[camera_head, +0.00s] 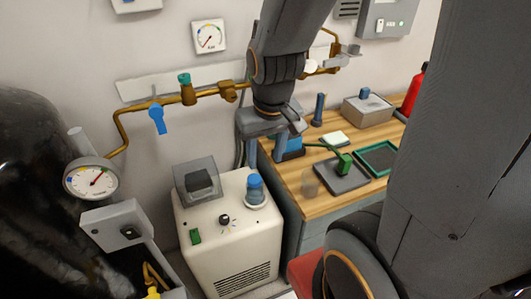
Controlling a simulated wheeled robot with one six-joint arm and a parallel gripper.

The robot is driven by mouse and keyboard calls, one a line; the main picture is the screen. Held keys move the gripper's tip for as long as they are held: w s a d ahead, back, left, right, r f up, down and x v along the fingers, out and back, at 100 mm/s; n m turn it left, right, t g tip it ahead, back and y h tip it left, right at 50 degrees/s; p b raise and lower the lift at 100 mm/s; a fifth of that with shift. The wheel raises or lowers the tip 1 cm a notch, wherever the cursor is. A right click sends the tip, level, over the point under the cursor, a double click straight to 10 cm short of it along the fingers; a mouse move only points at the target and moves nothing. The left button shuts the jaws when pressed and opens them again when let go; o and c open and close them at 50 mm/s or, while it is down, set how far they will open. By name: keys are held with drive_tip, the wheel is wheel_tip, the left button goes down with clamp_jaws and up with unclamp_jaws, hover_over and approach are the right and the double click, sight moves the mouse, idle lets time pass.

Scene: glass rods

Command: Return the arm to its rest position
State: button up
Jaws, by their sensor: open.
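My arm comes down from the top centre. My gripper (266,150) hangs at its lower end, over the gap between the white machine (232,235) and the wooden bench (318,205). Its jaws are open and I see nothing held between them. The fingers are small and partly merge with a blue item (290,143) on the bench behind. I cannot make out any glass rod clearly.
A blue-topped knob (256,188) stands on the white machine. Brass pipe (135,108) with valves runs along the wall behind.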

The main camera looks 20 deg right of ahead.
drive_tip(key=shift+s+f, duration=0.1)
drive_tip(key=shift+s, duration=0.05)
drive_tip(key=shift+g, duration=0.3)
wheel_tip(320, 180, down, 4)
drive_tip(key=b, duration=0.3)
idle(0.8)
